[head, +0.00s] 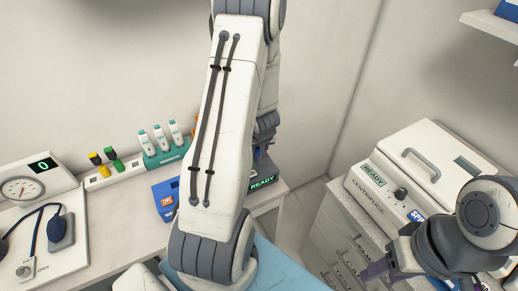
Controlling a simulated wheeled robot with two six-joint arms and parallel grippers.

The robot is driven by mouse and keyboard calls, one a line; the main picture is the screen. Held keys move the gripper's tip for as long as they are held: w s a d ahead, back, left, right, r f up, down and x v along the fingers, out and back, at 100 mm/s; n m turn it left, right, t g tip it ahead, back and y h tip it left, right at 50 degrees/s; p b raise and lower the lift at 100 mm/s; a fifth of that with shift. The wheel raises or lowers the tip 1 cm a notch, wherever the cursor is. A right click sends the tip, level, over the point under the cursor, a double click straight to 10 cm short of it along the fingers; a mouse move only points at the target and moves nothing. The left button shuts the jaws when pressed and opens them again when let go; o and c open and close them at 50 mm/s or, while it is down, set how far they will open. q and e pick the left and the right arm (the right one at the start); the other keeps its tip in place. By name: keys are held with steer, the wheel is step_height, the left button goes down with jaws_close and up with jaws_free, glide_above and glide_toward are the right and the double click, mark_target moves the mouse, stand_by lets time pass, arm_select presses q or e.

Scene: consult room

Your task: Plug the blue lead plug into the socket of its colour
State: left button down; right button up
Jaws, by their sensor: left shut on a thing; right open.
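A white strip (99,183) on the left counter holds a yellow plug (96,159) and a green plug (112,155). The strip's right part shows small marks too small to read as socket colours. My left gripper (265,128) is beyond my large arm, just above a dark box (262,169) with a green READY display. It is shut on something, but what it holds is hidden. I cannot make out the blue lead plug or a blue socket. My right gripper (376,270) is open at the lower right, in front of the centrifuge cabinet, apart from the strip.
A teal rack (168,156) of white handpieces stands right of the strip. A blue box (163,201) is partly behind my arm. A gauge unit (30,185) is at left, a centrifuge (415,165) at right. Bare counter (110,225) lies in front of the strip.

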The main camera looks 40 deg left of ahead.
arm_select(q)
steer(key=c, duration=0.5)
jaws_free()
steer(key=p+v, duration=0.5)
steer(key=v, duration=0.5)
steer(key=shift+r+p, duration=0.2)
steer(key=shift+p, duration=0.2)
steer(key=shift+d, duration=0.15)
